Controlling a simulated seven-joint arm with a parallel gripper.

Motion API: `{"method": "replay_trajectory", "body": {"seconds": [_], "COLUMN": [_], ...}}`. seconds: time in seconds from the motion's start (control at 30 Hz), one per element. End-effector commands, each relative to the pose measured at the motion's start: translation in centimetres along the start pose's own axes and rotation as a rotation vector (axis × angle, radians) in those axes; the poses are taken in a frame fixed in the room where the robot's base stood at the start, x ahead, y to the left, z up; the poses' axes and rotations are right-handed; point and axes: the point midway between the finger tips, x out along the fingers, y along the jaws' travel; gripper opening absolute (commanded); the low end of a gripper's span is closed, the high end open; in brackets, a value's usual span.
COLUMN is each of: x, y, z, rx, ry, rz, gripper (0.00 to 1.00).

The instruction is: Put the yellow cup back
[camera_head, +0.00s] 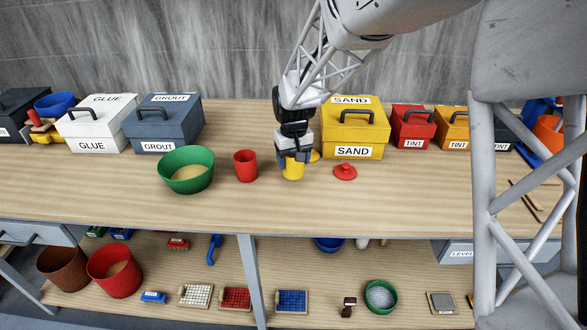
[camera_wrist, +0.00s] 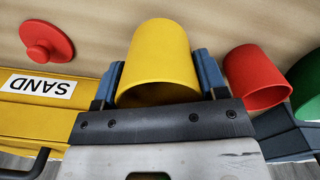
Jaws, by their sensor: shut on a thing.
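The yellow cup (camera_head: 293,170) is upright at the table's middle, in front of the yellow SAND box. My gripper (camera_head: 294,158) comes down from above and is shut on it. In the wrist view the yellow cup (camera_wrist: 160,62) sits between the two blue-grey fingers of my gripper (camera_wrist: 158,78), one on each side. I cannot tell whether the cup's base touches the table.
A red cup (camera_head: 245,166) and a green bowl (camera_head: 186,170) stand to the left. The yellow SAND box (camera_head: 353,133) is behind right, with a red knobbed lid (camera_head: 345,171) before it. A yellow piece (camera_head: 314,156) shows beside my gripper. The front table strip is clear.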

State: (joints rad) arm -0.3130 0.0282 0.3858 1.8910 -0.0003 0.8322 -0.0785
Motion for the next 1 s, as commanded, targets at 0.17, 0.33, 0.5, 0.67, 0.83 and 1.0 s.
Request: {"method": "replay_trajectory", "body": {"seconds": [0.17,0.33,0.5,0.67,0.83,1.0], "x": [0.6,2.3,3.5,3.5,3.6,3.8], "y": [0.0,0.0,0.0,0.0,0.0,0.0], "z": [0.0,0.1,0.1,0.1,0.1,0.1], "rx": [0.0,0.0,0.0,0.0,0.0,0.0], "ry": [-0.001,-0.002,-0.001,0.0,0.0,0.0], "rz": [0.0,0.0,0.0,0.0,0.0,0.0], "gripper": [0.39,0.39,0.39,0.39,0.39,0.72]}}
